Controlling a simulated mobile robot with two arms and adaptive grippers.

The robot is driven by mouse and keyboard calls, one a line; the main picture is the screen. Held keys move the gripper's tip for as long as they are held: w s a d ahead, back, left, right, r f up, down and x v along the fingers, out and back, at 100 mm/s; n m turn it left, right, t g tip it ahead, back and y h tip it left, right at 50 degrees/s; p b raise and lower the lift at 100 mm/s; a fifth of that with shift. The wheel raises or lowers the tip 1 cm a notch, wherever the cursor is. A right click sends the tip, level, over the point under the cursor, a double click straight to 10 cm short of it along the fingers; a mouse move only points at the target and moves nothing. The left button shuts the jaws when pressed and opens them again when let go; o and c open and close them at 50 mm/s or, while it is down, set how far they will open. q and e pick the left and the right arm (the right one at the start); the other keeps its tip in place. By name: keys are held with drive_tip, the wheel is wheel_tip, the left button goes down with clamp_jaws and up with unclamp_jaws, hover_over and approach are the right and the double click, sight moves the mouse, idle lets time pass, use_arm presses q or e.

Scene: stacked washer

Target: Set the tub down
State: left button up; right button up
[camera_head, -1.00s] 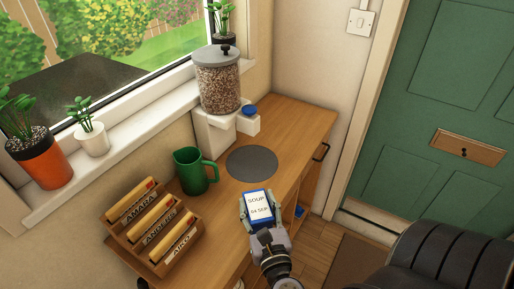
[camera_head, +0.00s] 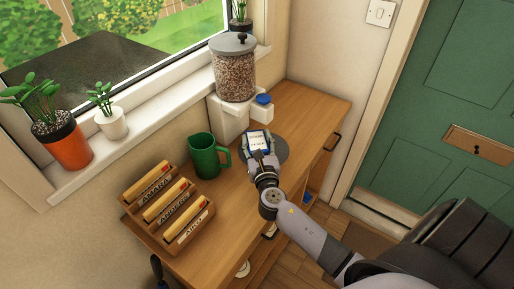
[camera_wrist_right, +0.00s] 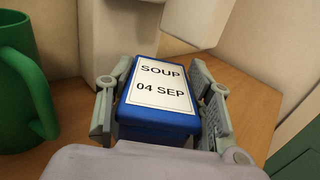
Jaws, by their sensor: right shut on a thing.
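The tub (camera_head: 258,137) is blue with a white label reading "SOUP 04 SEP". It also shows large in the right wrist view (camera_wrist_right: 158,125). My right gripper (camera_head: 259,146) is shut on it, with a finger on each side in the wrist view. In the head view the tub appears over the dark grey round mat (camera_head: 281,148) on the wooden counter. I cannot tell whether the tub touches the mat or hangs just above it. The tub and gripper hide part of the mat. My left gripper is not in view.
A green mug (camera_head: 203,157) stands left of the mat. A dispenser (camera_head: 234,75) full of brown pellets stands behind it, with a blue-topped item (camera_head: 263,99) beside it. A wooden rack (camera_head: 168,207) of labelled files is at the front left. The counter's far right (camera_head: 315,103) is clear.

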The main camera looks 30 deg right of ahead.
drive_tip(key=shift+f+b, duration=0.45)
drive_tip(key=shift+f, duration=1.2)
drive_tip(key=shift+f, duration=0.2)
drive_tip(key=o, duration=1.6)
drive_tip(key=shift+s, duration=0.1)
drive_tip(key=shift+c, duration=0.2)
